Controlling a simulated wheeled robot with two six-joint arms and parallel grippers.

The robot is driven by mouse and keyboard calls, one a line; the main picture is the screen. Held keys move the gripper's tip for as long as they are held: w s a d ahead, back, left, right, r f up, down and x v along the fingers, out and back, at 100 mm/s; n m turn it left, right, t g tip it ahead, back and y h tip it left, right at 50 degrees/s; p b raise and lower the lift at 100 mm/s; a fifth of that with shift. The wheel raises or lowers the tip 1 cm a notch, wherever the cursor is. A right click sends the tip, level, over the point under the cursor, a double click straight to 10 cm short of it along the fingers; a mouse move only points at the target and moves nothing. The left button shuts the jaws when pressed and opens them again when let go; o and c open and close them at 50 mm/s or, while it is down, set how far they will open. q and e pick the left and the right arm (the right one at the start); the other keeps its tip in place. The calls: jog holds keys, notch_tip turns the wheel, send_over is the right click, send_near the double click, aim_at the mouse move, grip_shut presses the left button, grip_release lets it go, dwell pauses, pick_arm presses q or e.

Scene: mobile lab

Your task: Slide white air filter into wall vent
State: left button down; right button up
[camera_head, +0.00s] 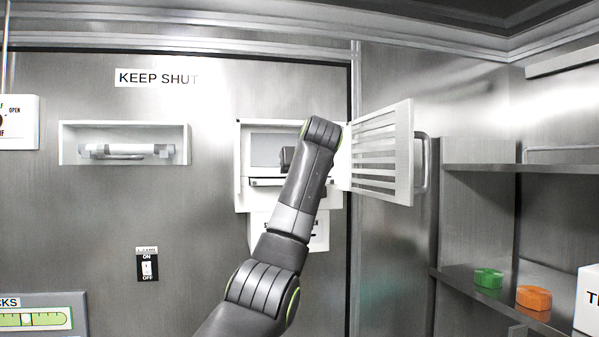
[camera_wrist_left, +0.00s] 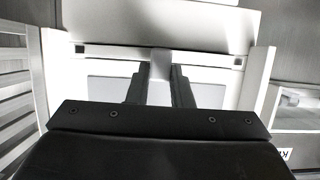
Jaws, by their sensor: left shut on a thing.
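The white wall vent (camera_head: 240,165) is set in the metal wall, and its louvred door (camera_head: 405,150) stands open to the right. My left gripper (camera_wrist_left: 160,88) is at the vent opening, shut on a narrow white tab (camera_wrist_left: 160,65) that appears to belong to the white air filter. The wrist view is upside down relative to the head view, with the door at its left. A white strip across the opening meets the tab. My arm hides part of the opening, so I cannot tell how deep the filter sits. My right gripper is not in view.
A recessed handle (camera_head: 125,151) is left of the vent under a KEEP SHUT label (camera_head: 157,78). A light switch (camera_head: 147,265) is below. Shelves at right hold a green piece (camera_head: 488,278) and an orange piece (camera_head: 533,297). The open door limits room to the vent's right.

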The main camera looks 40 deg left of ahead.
pick_arm(q)
jog(key=shift+w+a+p, duration=0.45)
jog(key=shift+a+p, duration=0.05)
jog(key=shift+w+a, duration=0.8)
jog(key=shift+a, duration=0.2)
jog(key=c, duration=1.2)
grip_release()
jog(key=shift+s+d+b, duration=0.1)
jog(key=shift+d+b, duration=0.15)
jog(key=shift+b, duration=0.1)
jog(key=b+v, duration=0.8)
jog(key=v, duration=0.9)
